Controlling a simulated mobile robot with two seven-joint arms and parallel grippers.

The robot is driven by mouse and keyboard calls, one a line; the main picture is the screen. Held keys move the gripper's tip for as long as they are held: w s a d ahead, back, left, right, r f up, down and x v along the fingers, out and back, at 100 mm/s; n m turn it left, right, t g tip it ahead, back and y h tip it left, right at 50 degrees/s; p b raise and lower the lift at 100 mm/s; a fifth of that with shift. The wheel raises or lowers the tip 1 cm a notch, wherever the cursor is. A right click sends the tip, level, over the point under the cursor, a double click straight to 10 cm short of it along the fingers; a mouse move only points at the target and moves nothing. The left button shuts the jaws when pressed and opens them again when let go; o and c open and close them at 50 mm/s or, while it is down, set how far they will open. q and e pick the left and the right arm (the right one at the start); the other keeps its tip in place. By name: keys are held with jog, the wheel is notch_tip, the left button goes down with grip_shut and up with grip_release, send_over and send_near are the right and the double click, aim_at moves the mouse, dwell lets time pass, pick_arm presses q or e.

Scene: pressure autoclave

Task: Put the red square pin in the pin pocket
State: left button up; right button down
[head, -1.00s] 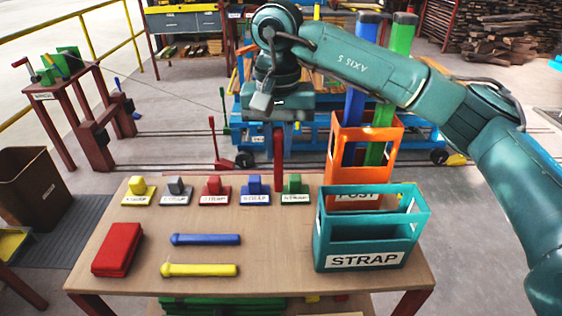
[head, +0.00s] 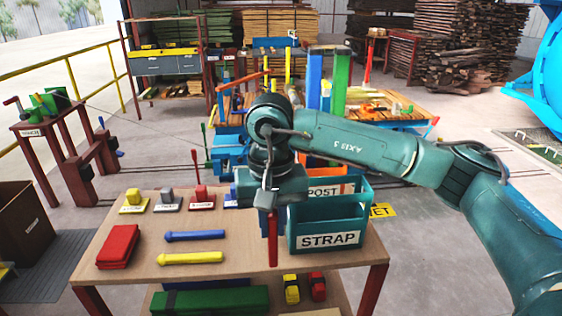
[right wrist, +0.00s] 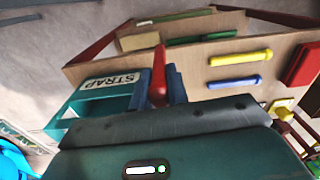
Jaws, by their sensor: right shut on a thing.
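My right gripper (head: 270,212) is shut on the red square pin (head: 273,240), which hangs upright below it. In the head view the pin is over the table, just left of the teal STRAP box. In the right wrist view the red pin (right wrist: 158,78) stands between the two blue fingers (right wrist: 158,92), with the STRAP box on its left. I cannot make out the pin pocket in either view. My left gripper is not in view.
Blue (head: 195,236) and yellow (head: 190,258) pins and a red block (head: 118,247) lie on the table (head: 150,280). Several coloured strap blocks line its back edge.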

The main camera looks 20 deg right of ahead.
jog(key=s+d+f+n, duration=0.2)
jog(key=s+f, duration=0.7)
jog(key=f, duration=0.6)
jog(key=shift+s+d+n, duration=0.15)
jog(key=shift+d+n, duration=0.15)
jog(key=shift+d, duration=0.35)
